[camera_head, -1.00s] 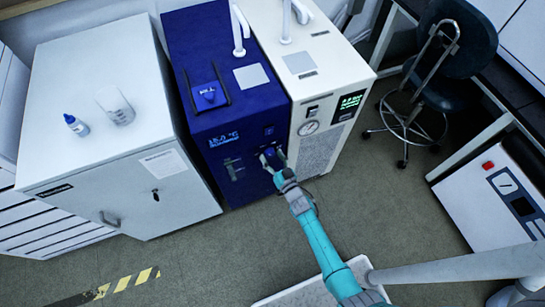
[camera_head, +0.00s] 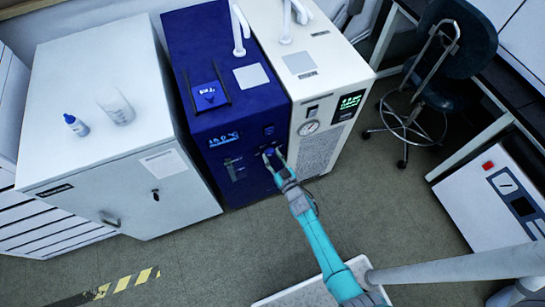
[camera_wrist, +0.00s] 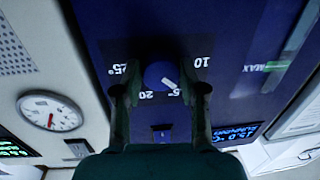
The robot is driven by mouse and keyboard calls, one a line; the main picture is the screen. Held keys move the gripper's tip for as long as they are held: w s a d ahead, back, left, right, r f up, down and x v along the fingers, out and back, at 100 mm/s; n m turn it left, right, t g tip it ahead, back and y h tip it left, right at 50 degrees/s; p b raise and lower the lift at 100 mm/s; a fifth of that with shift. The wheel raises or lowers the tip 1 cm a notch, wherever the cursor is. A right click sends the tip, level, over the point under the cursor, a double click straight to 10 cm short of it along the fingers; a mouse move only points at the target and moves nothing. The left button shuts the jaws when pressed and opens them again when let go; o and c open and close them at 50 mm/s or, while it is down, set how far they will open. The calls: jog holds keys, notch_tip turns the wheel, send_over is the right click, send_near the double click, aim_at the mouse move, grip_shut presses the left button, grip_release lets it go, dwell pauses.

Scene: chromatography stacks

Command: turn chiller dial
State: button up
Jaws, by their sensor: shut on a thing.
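The blue chiller (camera_head: 226,100) stands between a white cabinet and a white instrument, with a lit display (camera_head: 223,140) on its front. The round blue dial (camera_wrist: 162,76) shows in the wrist view, with a white pointer mark and numbers such as 5, 10, 20 and 25 around it. The pointer is toward the 5. The chiller display (camera_wrist: 238,133) there reads 15.0 °C.
A white instrument (camera_head: 318,150) with a gauge (camera_head: 309,128) and green screen adjoins the chiller's right side. A white cabinet (camera_head: 110,170) holding a bottle and beaker stands left. A stool (camera_head: 440,60) is at upper right. Open floor lies in front.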

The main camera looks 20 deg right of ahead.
jog(key=n, duration=0.4)
jog(key=shift+r, duration=0.1)
jog(key=shift+n+g+h, duration=0.3)
jog(key=shift+n+h, duration=0.2)
jog(key=shift+n, duration=1.6)
jog(key=shift+r, duration=0.1)
jog(key=o, duration=1.2)
jog(key=shift+c, duration=0.2)
jog(key=s+r, duration=0.1)
jog(key=s, duration=1.1)
jog(key=shift+d, duration=0.35)
